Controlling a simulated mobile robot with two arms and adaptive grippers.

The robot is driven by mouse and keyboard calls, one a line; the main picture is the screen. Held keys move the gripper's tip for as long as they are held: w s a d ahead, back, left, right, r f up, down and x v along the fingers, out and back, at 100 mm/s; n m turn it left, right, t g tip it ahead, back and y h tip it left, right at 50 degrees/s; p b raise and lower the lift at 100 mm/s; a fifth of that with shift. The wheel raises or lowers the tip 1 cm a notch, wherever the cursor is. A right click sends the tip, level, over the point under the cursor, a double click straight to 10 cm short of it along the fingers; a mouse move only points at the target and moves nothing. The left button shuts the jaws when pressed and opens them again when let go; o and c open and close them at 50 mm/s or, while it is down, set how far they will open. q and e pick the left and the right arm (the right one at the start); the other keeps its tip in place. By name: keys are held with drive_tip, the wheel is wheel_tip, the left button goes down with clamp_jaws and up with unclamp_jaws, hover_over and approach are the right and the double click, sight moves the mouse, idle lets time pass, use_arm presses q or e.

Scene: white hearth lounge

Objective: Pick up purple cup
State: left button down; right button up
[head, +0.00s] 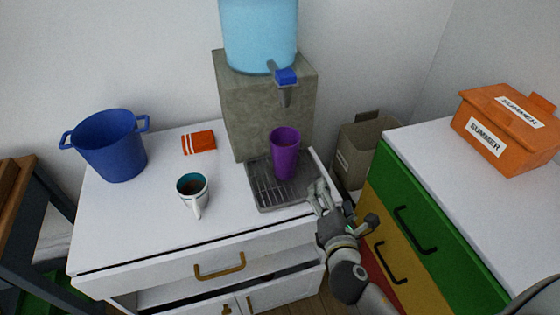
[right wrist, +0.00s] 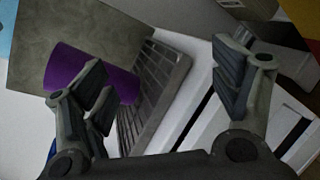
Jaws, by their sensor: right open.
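The purple cup (head: 285,153) stands upright on the drip tray (head: 262,189) of the water dispenser (head: 255,105) in the head view. In the right wrist view the cup (right wrist: 68,66) is at the left, partly hidden behind one finger. My right gripper (head: 322,192) is just right of and in front of the cup, near the right edge of the tray. In the right wrist view its jaws (right wrist: 165,88) are spread wide, with nothing between them but the tray and cabinet top behind. The cup is apart from the space between the fingers. My left gripper is not seen.
A green-fronted drawer unit (head: 405,205) with an orange box (head: 507,128) is at right. A bin (head: 366,150) sits between.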

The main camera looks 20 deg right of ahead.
sight(288, 166)
drive_tip(key=w+a+n+t+y, duration=0.1)
drive_tip(key=a+n, duration=0.1)
drive_tip(key=n, duration=0.2)
drive_tip(key=w+a+r+n+t+y, duration=0.1)
drive_tip(key=a+n+y, duration=0.1)
drive_tip(key=n, duration=0.2)
drive_tip(key=w+a+n+t+y, duration=0.1)
drive_tip(key=a+n, duration=0.1)
drive_tip(key=n, duration=0.2)
drive_tip(key=shift+a+r+n+y, duration=0.3)
drive_tip(key=shift+a, duration=0.1)
drive_tip(key=shift+w+a+n, duration=0.15)
drive_tip(key=shift+w+n, duration=0.15)
drive_tip(key=shift+w, duration=0.05)
drive_tip(key=w+p, duration=0.1)
drive_tip(key=w, duration=0.6)
drive_tip(key=w+r+p, duration=0.1)
drive_tip(key=w, duration=0.1)
drive_tip(key=shift+w+a+r, duration=0.1)
drive_tip(key=shift+w+a, duration=0.05)
drive_tip(key=shift+a, duration=0.05)
drive_tip(key=shift+w, duration=0.45)
drive_tip(key=c, duration=1.3)
